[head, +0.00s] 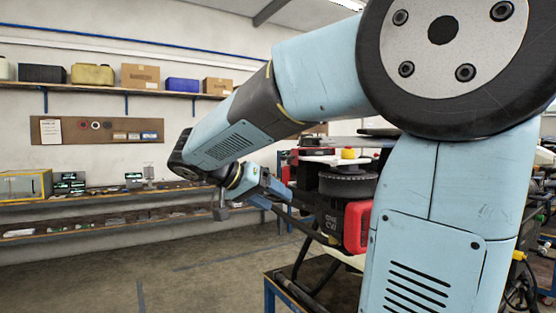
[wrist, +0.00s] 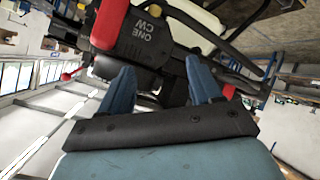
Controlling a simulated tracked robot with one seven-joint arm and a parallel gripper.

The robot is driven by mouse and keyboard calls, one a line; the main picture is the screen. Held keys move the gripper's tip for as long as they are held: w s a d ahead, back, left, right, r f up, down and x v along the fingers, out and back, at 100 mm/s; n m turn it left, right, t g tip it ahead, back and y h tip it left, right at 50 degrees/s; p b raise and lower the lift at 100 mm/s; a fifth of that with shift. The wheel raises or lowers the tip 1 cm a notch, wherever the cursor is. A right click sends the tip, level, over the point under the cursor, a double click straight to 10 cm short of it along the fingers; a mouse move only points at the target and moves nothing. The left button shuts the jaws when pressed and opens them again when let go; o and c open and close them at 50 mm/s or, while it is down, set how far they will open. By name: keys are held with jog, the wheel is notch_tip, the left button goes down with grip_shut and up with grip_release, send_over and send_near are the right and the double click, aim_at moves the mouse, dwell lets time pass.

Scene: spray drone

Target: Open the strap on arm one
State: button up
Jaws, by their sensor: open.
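The drone's arm one shows in the head view as a dark block marked "ONE CW" (head: 332,221) with a red piece (head: 357,227) beside it. In the wrist view the same marked block (wrist: 150,38) appears tilted, with a red piece (wrist: 109,24) at its left. My gripper (wrist: 157,64) is open, its two blue fingers spread apart just short of the dark parts of arm one. Nothing is held between them. I cannot clearly make out the strap. A thin red lever (wrist: 76,73) shows at the left. My own arm covers part of the drone in the head view.
The drone stands on a blue-framed stand (head: 270,299). Black tubes (head: 300,258) run low beside it. A yellow knob (head: 348,154) sits on top. A long shelf with boxes (head: 140,76) and a workbench (head: 100,218) line the wall. The floor at left is clear.

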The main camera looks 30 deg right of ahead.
aim_at(283, 158)
jog(key=w+a+r+m+h, duration=0.3)
jog(key=w+r+m+h, duration=0.4)
jog(key=w, duration=0.4)
jog(key=shift+y, duration=0.4)
jog(key=d, duration=0.9)
jog(key=d+r, duration=0.1)
jog(key=d, duration=0.3)
jog(key=shift+w+d, duration=0.1)
jog(key=shift+d, duration=0.1)
grip_shut()
